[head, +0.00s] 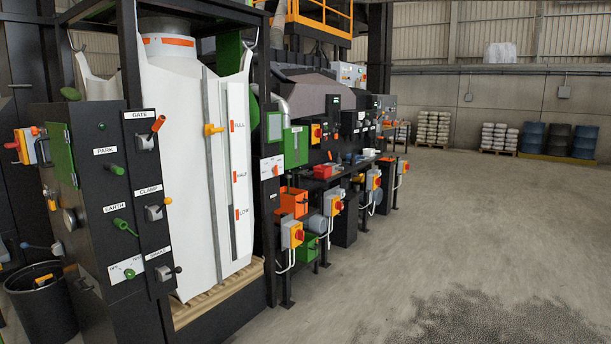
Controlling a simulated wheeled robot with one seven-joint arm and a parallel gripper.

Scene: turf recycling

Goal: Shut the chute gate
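A dark control cabinet (95,222) stands at the left. The GATE label (140,115) is on the upper part of its front. Just below it is a lever with an orange grip (158,124) on a grey mount (145,143); the grip points up and to the right. A chute spout (167,38) with an orange band enters the top of a tall white bag (180,160) behind the cabinet. The gate itself is hidden, so I cannot tell whether it is open or shut. My gripper is not in view.
The cabinet also carries a green PARK knob (115,169), a CLAMP lever (154,212) and a green EARTH handle (124,226). A black bin (42,308) stands at the lower left. Machines (330,120) line the middle. The concrete floor (450,220) at right is clear.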

